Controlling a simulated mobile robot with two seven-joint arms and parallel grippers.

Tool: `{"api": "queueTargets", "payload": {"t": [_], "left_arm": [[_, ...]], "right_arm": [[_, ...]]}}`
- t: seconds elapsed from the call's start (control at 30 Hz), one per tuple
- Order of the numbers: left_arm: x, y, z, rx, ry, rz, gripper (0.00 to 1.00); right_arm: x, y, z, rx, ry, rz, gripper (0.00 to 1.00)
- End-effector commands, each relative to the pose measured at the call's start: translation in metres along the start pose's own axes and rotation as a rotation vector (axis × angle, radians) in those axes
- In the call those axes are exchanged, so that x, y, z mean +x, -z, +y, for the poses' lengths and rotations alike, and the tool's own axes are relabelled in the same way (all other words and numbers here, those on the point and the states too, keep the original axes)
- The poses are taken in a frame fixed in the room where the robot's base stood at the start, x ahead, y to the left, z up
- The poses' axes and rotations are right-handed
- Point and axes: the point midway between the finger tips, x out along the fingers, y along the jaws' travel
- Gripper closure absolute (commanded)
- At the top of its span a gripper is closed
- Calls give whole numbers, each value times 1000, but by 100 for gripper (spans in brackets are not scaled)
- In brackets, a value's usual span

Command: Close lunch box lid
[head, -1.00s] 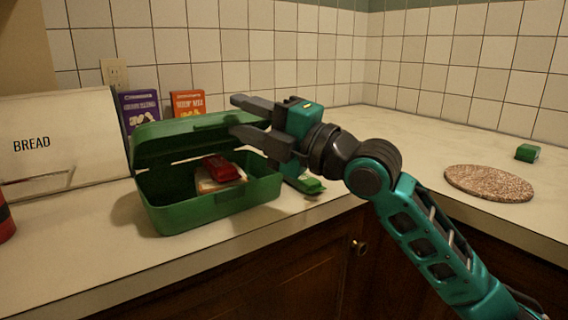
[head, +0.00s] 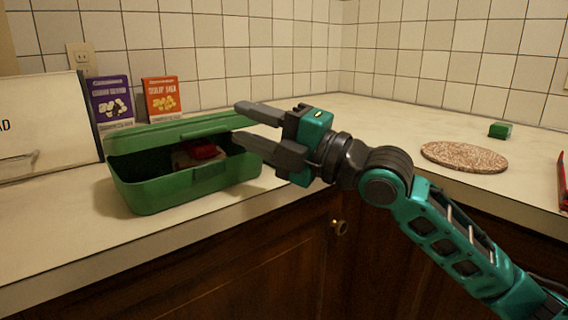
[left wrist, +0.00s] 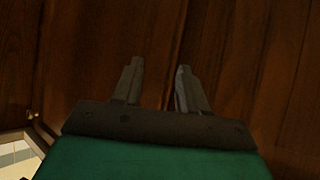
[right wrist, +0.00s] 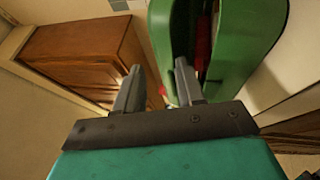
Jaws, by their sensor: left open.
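The green lunch box (head: 165,190) stands on the counter in the head view. Its lid (head: 190,130) is tilted partly down over it, with a gap at the front. Through the gap a red item (head: 203,151) shows inside. My right gripper (head: 238,124) is open, its fingers pointing left at the lid's right end; contact is unclear. In the right wrist view the right gripper (right wrist: 158,82) shows open beside the green box (right wrist: 235,35). My left gripper (left wrist: 158,75) shows only in the left wrist view, open and empty, facing dark wood.
A bread box (head: 45,125) stands left of the lunch box. A purple carton (head: 111,100) and an orange carton (head: 160,96) stand behind it. A round speckled board (head: 463,156), a small green block (head: 500,130) and a red object (head: 563,180) lie at right.

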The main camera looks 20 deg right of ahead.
Motion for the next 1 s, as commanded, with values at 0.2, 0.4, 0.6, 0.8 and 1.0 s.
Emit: {"api": "queueTargets", "payload": {"t": [0.2, 0.4, 0.6, 0.8, 1.0], "left_arm": [[3, -5, 0, -1, -1, -4, 57], [3, -5, 1, -2, -1, -3, 57], [3, -5, 1, -2, -2, -2, 57], [3, -5, 1, -2, -2, -1, 57], [3, -5, 1, -3, -2, -1, 57]], "right_arm": [[-13, -2, -12, -1, 4, -2, 62], [-25, -2, -20, -1, 3, -1, 62], [-36, -4, -28, -1, 4, -2, 62], [-48, -5, -36, -1, 4, -2, 62], [-54, -5, -40, -1, 1, 0, 62]]}}
